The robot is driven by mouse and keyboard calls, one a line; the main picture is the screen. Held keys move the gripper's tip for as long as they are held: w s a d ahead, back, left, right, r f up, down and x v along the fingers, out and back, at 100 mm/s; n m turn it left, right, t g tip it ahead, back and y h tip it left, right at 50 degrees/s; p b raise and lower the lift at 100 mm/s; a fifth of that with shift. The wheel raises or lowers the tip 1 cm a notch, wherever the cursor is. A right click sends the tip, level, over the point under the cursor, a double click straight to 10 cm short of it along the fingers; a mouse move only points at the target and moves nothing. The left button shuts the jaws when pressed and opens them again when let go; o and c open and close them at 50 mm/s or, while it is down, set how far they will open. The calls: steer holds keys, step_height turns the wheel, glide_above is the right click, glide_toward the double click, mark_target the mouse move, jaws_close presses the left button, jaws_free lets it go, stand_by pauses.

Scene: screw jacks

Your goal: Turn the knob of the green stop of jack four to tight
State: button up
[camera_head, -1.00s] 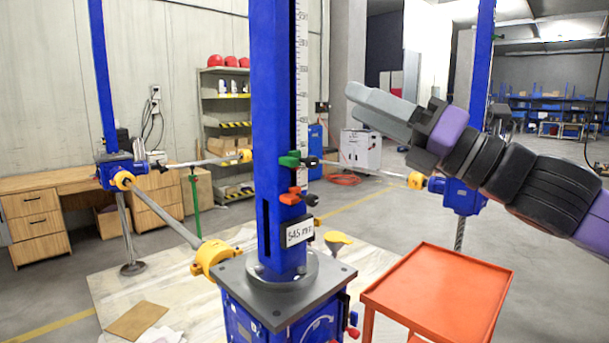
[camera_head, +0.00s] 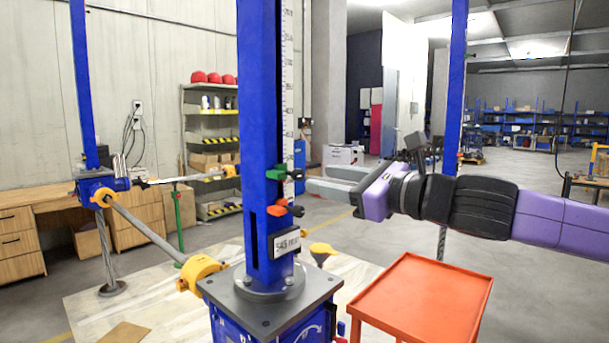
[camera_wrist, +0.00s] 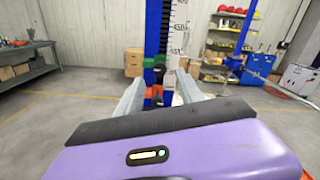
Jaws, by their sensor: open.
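The blue column of the near jack (camera_head: 258,130) stands upright in the head view, with a scale along its right side. The green stop (camera_head: 277,172) sits on the column with a dark knob (camera_head: 296,174) on its right. My gripper (camera_head: 310,178) is open, its grey fingers pointing left at the column around the height of the stops. I cannot tell whether the fingers touch anything.
An orange-red stop (camera_head: 277,210) sits just below the green one, above a label plate (camera_head: 287,243). An orange-topped cart (camera_head: 425,297) stands below my arm. Another jack with yellow couplings (camera_head: 100,188) is at left.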

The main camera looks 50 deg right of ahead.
mark_target(301, 174)
steer(key=w, duration=0.6)
steer(key=shift+a+p, duration=0.1)
steer(key=shift+p, duration=0.3)
jaws_close()
